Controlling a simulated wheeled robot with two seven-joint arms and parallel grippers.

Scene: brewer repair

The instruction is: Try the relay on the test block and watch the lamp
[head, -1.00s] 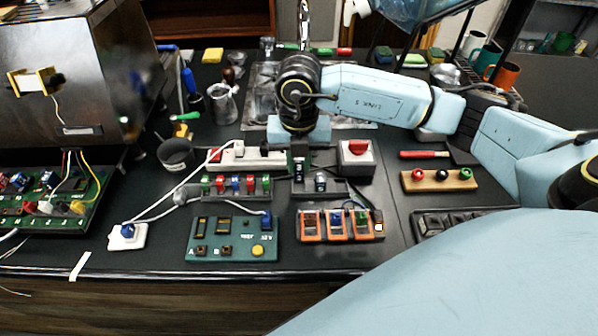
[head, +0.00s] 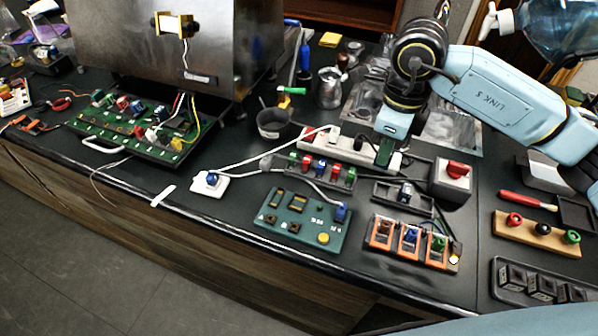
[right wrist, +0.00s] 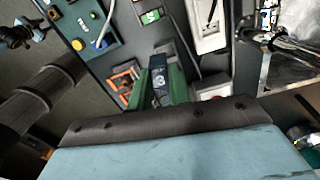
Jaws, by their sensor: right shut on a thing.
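The green test block (head: 303,219) lies on the bench in the head view, with two dark slots, sockets marked A and B and a round yellow dome (head: 323,238). I cannot tell whether the dome is a lamp or lit. A white cord ends in a blue plug (head: 341,211) at the block's right side. My right gripper (head: 385,153) is over the bench, behind the small black tray and right of the test block. The right wrist view shows its green fingers shut on a dark relay-like block (right wrist: 159,72). My left gripper is not in view.
A small black tray (head: 379,192) holds a dark piece. Close around stand a rack of coloured pieces (head: 318,172), a white power strip (head: 322,149), an orange tray (head: 380,240) and a red-knobbed switch box (head: 451,182). The steel brewer (head: 110,50) stands at the back left.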

